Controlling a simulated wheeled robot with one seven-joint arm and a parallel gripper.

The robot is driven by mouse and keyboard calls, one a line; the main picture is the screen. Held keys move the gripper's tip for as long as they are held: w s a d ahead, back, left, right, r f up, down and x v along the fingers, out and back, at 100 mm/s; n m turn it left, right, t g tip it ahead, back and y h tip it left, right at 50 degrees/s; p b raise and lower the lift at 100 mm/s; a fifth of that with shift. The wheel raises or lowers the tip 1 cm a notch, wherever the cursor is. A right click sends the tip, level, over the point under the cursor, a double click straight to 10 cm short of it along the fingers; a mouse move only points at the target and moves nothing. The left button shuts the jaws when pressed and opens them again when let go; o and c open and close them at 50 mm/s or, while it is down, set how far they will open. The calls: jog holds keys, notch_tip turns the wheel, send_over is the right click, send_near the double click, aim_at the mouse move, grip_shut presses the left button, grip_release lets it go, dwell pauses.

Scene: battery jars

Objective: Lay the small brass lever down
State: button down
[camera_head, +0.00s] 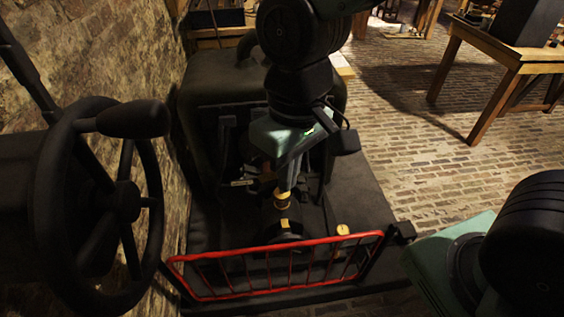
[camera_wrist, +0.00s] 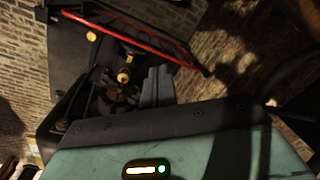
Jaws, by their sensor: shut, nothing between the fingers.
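A small brass piece (camera_head: 282,200) stands up from the dark machine, just behind the red railing. It looks like the small brass lever, but it is too small to make out its exact shape or tilt. It also shows in the wrist view (camera_wrist: 123,77). My gripper (camera_head: 287,188) points down over the machine, shut and empty. Its grey fingers (camera_wrist: 157,86) show right beside the brass piece in the wrist view. I cannot tell whether they touch it. A smaller brass bit (camera_head: 284,223) sits just below the piece in the head view.
A red railing (camera_head: 275,292) crosses the front of the machine, with a round brass knob (camera_head: 343,230) near its right end. A large black handwheel (camera_head: 124,200) stands at the left by the brick wall. A wooden table (camera_head: 500,56) stands at the back right; brick floor (camera_head: 430,160) is open there.

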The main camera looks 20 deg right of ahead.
jog(key=w+d+f+m, duration=0.3)
jog(key=w+f, duration=0.2)
jog(key=w, duration=0.4)
jog(key=w+d+f+m+p, duration=0.1)
jog(key=w+d+f+m, duration=0.2)
jog(key=w+f, duration=0.3)
jog(key=w+d+f+m+g, duration=0.1)
jog(key=w+d+f+m, duration=0.2)
jog(key=w, duration=1)
notch_tip(320, 180, down, 3)
jog(key=shift+d+m, duration=0.15)
jog(key=shift+m, duration=0.15)
jog(key=shift+w, duration=0.1)
notch_tip(320, 180, down, 10)
jog(key=s+p, duration=0.1)
jog(key=p, duration=0.1)
jog(key=shift+s+a, duration=0.25)
jog(key=shift+a, duration=0.15)
